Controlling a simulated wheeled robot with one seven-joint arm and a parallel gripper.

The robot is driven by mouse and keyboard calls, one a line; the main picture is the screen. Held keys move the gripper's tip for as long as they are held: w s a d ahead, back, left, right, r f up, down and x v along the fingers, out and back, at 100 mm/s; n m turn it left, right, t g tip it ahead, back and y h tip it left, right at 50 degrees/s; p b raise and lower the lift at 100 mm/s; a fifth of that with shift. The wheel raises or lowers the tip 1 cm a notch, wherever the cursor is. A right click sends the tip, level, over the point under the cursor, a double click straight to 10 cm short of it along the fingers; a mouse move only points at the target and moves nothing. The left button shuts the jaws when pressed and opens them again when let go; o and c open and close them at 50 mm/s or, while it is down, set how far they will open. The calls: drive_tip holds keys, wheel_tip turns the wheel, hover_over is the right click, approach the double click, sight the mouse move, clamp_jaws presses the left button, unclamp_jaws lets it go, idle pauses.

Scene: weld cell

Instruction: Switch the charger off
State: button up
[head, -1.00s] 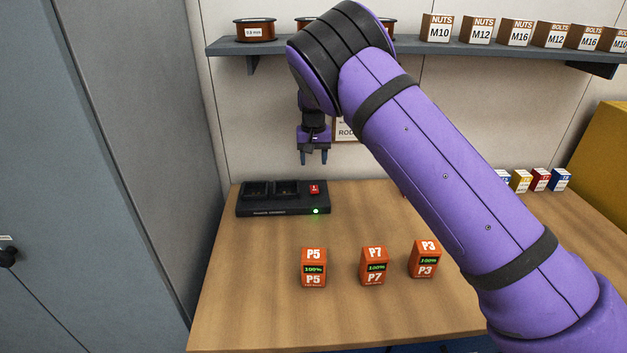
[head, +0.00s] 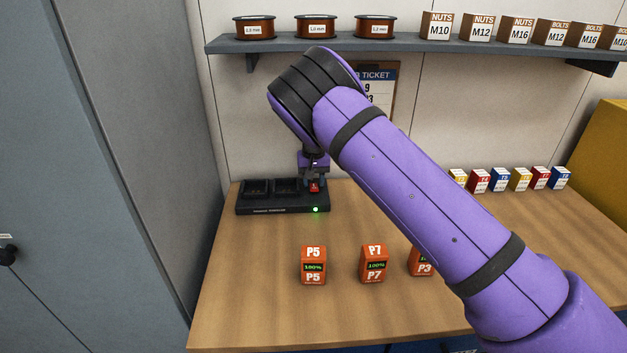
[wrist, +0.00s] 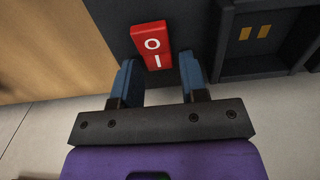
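The charger (head: 283,209) is a low black unit at the back left of the table, with two empty-looking bays and a small lit green light (head: 316,209). Its red rocker switch (head: 314,188) is at the right end. In the wrist view the switch (wrist: 152,42) shows an O half and an I half. My gripper (head: 314,183) is lowered right at the switch. In the wrist view my gripper (wrist: 160,82) has its two blue fingers apart, on either side of the I end; I cannot tell whether they touch it.
Orange battery packs P5 (head: 313,265), P7 (head: 374,264) and P3 (head: 420,262) stand on the table in front. P3 is partly behind my arm. A shelf (head: 400,47) with spools and boxes hangs above. Several small coloured boxes (head: 497,180) stand at the back right.

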drive_tip(key=c, duration=0.6)
drive_tip(key=shift+r, duration=0.1)
drive_tip(key=shift+s+r+t, duration=0.15)
drive_tip(key=shift+s+t, duration=0.15)
drive_tip(key=shift+t, duration=0.95)
drive_tip(key=shift+s+r+t, duration=0.1)
drive_tip(key=shift+s+t, duration=0.2)
drive_tip(key=shift+t, duration=0.95)
drive_tip(key=o, duration=0.9)
drive_tip(key=shift+o, duration=0.2)
drive_tip(key=shift+r, duration=0.15)
